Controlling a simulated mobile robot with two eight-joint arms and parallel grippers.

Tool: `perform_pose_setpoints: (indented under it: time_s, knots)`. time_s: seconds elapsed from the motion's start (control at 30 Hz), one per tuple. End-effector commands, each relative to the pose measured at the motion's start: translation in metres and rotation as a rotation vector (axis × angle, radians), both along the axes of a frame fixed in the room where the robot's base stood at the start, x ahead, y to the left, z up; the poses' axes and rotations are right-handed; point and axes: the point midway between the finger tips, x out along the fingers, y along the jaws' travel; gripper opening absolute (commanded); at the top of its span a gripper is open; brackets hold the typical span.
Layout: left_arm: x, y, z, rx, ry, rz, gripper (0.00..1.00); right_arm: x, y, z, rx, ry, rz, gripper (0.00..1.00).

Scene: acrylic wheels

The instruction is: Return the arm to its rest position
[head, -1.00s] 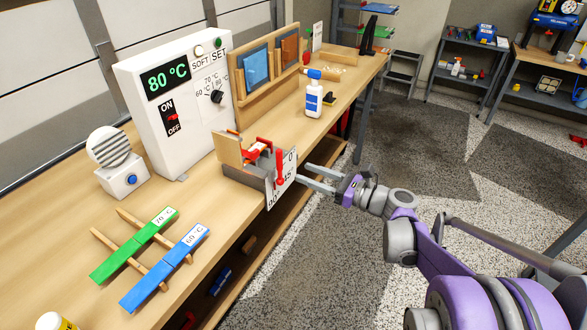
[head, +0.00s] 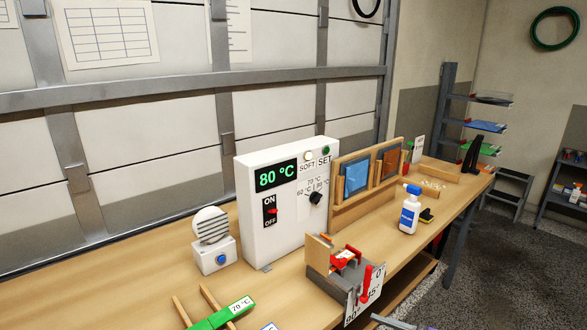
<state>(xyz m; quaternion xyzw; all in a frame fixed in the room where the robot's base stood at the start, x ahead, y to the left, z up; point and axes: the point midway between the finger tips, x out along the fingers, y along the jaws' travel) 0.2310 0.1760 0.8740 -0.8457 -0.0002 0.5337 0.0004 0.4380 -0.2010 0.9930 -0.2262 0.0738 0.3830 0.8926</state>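Only a small grey part of my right gripper (head: 393,322) shows at the bottom edge of the head view, in front of the mitre fixture. The rest of that arm is out of frame, and I cannot see whether the fingers are apart. The mitre fixture (head: 335,281) has a wooden back, red clamps and an angle plate marked 0 and 45, and it stands at the bench's front edge. My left gripper is not in view.
The wooden bench (head: 120,285) carries a white control box (head: 285,225) reading 80 °C, a round-headed device with a blue button (head: 213,240), a blue-capped bottle (head: 409,212) and a green 70 °C piece (head: 222,315). Open floor (head: 500,270) lies to the right.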

Motion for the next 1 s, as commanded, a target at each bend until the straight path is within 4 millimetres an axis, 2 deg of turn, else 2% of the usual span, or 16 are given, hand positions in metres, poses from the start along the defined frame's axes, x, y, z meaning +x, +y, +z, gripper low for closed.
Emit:
perform_pose_setpoints:
  time_s: [0.03, 0.1, 0.2, 0.3, 0.43, 0.5, 0.63, 0.77, 1.0]
  knots:
    - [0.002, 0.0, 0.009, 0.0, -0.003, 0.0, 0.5, -0.02, 0.025, -0.005, -0.164, -0.019, 0.08, 0.5]
    - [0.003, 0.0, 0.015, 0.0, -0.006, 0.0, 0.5, -0.048, 0.045, -0.02, -0.415, -0.059, 0.206, 0.5]
    - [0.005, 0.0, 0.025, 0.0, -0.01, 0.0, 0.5, -0.09, 0.06, -0.039, -0.761, -0.138, 0.419, 0.5]
    - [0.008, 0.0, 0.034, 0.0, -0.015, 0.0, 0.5, -0.129, 0.061, -0.053, -1.096, -0.238, 0.661, 0.5]
    - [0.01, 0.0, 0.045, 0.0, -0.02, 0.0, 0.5, -0.167, 0.048, -0.063, -1.459, -0.374, 0.972, 0.5]
    - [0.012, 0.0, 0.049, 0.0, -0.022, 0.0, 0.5, -0.179, 0.04, -0.065, -1.603, -0.433, 1.108, 0.5]
    - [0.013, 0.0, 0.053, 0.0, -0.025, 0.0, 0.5, -0.191, 0.029, -0.065, -1.771, -0.506, 1.278, 0.5]
    - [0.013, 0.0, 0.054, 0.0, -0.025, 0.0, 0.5, -0.194, 0.024, -0.065, -1.831, -0.529, 1.343, 0.5]
    - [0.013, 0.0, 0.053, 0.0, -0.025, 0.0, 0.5, -0.194, 0.024, -0.066, -1.835, -0.53, 1.347, 0.5]
